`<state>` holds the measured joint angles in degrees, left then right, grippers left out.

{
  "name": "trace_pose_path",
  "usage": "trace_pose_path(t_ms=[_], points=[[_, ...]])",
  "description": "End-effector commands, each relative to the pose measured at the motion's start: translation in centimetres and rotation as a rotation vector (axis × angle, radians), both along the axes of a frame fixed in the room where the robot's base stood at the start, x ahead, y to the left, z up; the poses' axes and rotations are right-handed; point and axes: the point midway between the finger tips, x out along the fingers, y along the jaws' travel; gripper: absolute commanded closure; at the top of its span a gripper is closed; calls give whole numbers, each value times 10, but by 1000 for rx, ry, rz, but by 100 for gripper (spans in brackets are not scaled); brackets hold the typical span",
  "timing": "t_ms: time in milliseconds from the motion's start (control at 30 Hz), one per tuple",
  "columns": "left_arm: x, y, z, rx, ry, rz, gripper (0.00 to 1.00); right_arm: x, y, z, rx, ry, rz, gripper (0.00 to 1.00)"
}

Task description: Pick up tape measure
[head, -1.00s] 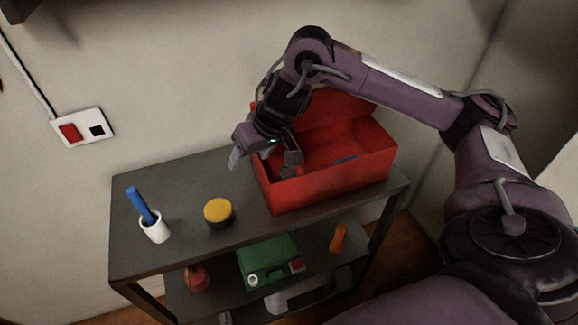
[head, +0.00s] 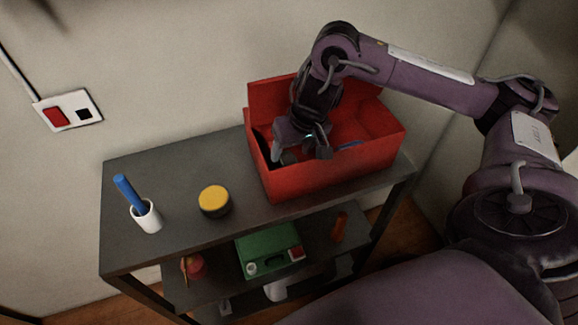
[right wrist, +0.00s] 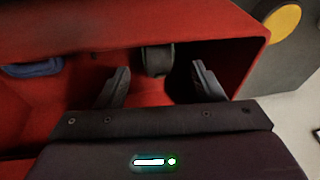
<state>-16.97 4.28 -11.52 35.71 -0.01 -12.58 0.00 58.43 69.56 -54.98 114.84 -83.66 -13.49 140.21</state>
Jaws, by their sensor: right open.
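My right gripper (head: 300,153) is open inside the mouth of the open red box (head: 335,170). In the right wrist view its two fingers (right wrist: 160,74) stand apart. A small dark grey-green object with a rounded body (right wrist: 157,60) lies in the box, between and just beyond the fingertips. It looks like the tape measure, but its shape is only partly clear. In the head view the gripper and the box's wall hide it. My left gripper is not in view.
A round black tin with a yellow top (head: 214,201) and a white cup with a blue stick (head: 147,217) stand left of the box on the grey shelf top (head: 180,180). A blue item (right wrist: 32,68) lies in the box. A green case (head: 268,250) is on the lower shelf.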

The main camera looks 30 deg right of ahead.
Motion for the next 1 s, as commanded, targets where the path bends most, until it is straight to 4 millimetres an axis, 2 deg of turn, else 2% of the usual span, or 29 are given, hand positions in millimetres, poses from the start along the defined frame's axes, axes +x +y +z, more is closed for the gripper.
trace_pose_path(t_ms=[33, 100, 167, 300, 533, 900, 967, 1000], points=[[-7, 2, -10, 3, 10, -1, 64, -1, 1, -15, 2, 5, 1, 38], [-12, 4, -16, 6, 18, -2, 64, -1, 0, -25, 1, 5, 0, 38], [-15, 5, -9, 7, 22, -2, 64, 2, 1, -27, 1, 4, -1, 38], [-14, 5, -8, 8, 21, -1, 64, 5, 2, -37, -1, 1, -1, 38], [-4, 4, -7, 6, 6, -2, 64, 6, 2, -37, -1, 0, -1, 39], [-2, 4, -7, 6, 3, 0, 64, 6, 2, -37, -1, 0, -1, 88], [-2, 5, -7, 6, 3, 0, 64, 6, 2, -37, 0, 1, -1, 95], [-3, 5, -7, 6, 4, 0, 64, 6, 2, -37, 0, -1, -1, 95]])
